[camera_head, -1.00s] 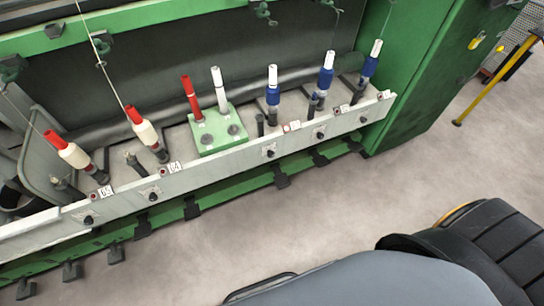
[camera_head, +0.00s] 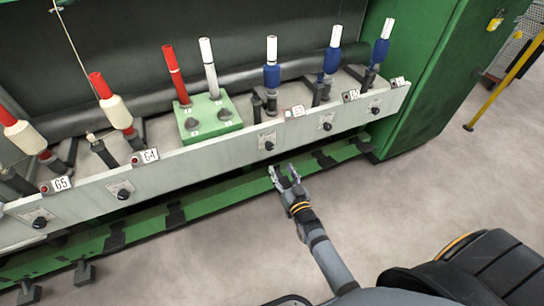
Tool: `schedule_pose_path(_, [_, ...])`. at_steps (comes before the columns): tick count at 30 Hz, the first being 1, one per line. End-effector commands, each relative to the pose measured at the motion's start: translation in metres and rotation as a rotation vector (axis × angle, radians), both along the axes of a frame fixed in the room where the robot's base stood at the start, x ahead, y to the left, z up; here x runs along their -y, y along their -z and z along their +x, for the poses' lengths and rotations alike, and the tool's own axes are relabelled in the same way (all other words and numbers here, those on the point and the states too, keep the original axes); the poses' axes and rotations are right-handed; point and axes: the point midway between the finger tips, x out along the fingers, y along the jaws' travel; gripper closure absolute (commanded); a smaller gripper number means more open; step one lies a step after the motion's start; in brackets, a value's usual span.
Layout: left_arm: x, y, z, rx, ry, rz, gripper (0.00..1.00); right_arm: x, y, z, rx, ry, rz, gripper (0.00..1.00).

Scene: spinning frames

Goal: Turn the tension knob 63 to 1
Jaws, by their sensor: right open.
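The tension knob 63 (camera_head: 268,145) is a small black knob on a pale plate on the front of the light grey rail (camera_head: 200,165). Its number label (camera_head: 294,112) sits above it on the rail and is hard to read. My right gripper (camera_head: 282,170) is open and empty, just below and slightly right of this knob in the picture, apart from it as far as I can tell. Which way the knob points is too small to tell. My left gripper is not in view.
Similar knobs sit along the rail, under label 64 (camera_head: 123,194) and under label 65 (camera_head: 39,222). A green stand (camera_head: 208,118) holds a red and a white tube. Blue bobbins (camera_head: 272,76) stand behind the rail. The floor (camera_head: 440,190) in front is clear.

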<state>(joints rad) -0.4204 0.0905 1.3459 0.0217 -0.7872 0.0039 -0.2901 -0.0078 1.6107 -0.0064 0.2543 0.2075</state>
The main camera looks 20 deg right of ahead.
Motion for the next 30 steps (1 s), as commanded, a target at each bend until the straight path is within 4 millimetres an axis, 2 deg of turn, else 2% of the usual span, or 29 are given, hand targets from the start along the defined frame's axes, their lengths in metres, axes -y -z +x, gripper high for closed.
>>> schedule_pose_path(5, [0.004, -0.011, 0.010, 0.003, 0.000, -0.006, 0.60, 0.000, 0.000, 0.028, 0.003, 0.000, -0.001, 0.46])
schedule_pose_path(9, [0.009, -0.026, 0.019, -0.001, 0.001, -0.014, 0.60, 0.000, 0.001, 0.060, 0.002, -0.001, -0.001, 0.46])
schedule_pose_path(15, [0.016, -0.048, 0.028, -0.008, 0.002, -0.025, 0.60, 0.000, 0.002, 0.092, -0.002, 0.000, -0.001, 0.46])
schedule_pose_path(20, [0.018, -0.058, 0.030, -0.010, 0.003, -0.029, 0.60, 0.000, 0.001, 0.102, -0.003, 0.000, -0.001, 0.46])
schedule_pose_path(27, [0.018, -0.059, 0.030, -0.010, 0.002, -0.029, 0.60, 0.000, 0.000, 0.103, -0.004, 0.000, -0.001, 0.46])
schedule_pose_path(30, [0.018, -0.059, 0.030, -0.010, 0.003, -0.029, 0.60, 0.000, 0.001, 0.102, -0.004, 0.000, -0.001, 0.60])
